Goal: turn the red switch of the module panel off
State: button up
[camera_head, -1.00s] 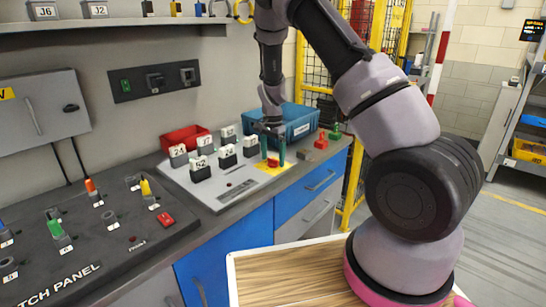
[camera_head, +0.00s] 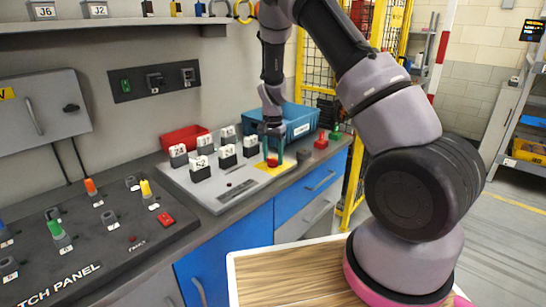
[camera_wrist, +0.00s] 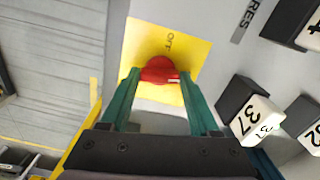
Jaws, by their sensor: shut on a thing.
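The red switch (camera_wrist: 160,70) stands on a yellow plate (camera_wrist: 190,48) marked "OFF" in the wrist view. In the head view the switch (camera_head: 272,162) shows low between the fingers of my gripper (camera_head: 272,158). The switch's lower part and exact angle are partly hidden by the fingers.
Several numbered modules (camera_head: 201,169) stand on the panel left of my gripper. A blue bin (camera_head: 300,122) is close behind it, a red bin (camera_head: 184,138) further left. A red piece (camera_head: 321,141) and a green piece (camera_head: 335,132) stand to the right. A dark patch panel (camera_head: 95,265) lies at left.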

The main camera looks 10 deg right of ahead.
jog(key=n, duration=1.1)
jog(key=shift+n, duration=2.3)
jog(key=o, duration=1.4)
jog(key=shift+c, duration=0.2)
